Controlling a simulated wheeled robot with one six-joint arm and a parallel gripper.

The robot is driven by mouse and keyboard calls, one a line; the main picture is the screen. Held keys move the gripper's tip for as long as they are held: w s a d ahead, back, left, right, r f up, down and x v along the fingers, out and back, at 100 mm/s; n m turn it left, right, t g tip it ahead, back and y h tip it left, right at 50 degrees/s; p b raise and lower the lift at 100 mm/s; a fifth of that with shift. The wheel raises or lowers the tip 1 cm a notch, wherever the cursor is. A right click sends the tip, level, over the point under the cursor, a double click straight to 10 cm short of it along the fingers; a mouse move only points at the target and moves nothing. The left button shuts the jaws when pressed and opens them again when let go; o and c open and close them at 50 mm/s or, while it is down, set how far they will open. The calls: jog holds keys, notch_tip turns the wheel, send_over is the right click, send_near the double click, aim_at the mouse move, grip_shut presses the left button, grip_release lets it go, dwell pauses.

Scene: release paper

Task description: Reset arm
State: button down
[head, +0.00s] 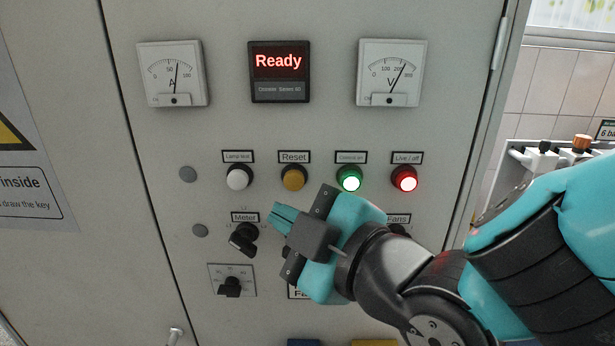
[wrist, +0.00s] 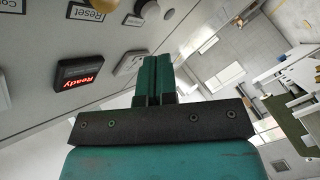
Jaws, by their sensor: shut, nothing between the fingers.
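My gripper (head: 284,217) is in front of the grey control panel (head: 215,120) in the head view, just right of the Meter knob (head: 243,238) and below the Reset button. Its teal fingers are shut together with nothing between them. They also show closed in the wrist view (wrist: 154,80). I cannot tell from these views whether the fingertips touch the panel. The yellow Reset button (head: 293,177) is uncovered above the gripper. My arm comes in from the lower right and hides part of the panel's lower right.
A display (head: 279,72) reads "Ready", between two dial meters (head: 173,74) (head: 390,73). A white lamp-test button (head: 238,178), a lit green button (head: 349,178) and a lit red Live/off button (head: 404,178) flank Reset. A rotary switch (head: 230,284) is below Meter. Right of the cabinet is a tiled wall (head: 570,85).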

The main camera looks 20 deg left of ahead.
dwell(0.5)
jog(key=w+d+f+m+g+h, duration=0.25)
jog(key=d+m+h, duration=0.35)
jog(key=d, duration=0.5)
jog(key=s+d+f+m+g+h, duration=0.1)
jog(key=s+d+m+g+h, duration=0.1)
jog(key=d, duration=0.5)
jog(key=s+d+f+m+g+h, duration=0.1)
jog(key=s+d+m+g+h, duration=0.1)
jog(key=s+d+m+g, duration=0.2)
jog(key=s+d+m, duration=0.2)
jog(key=s+d, duration=0.1)
jog(key=s, duration=0.1)
jog(key=shift+d+f+h, duration=0.2)
jog(key=shift+f+h, duration=0.1)
jog(key=shift+f, duration=0.05)
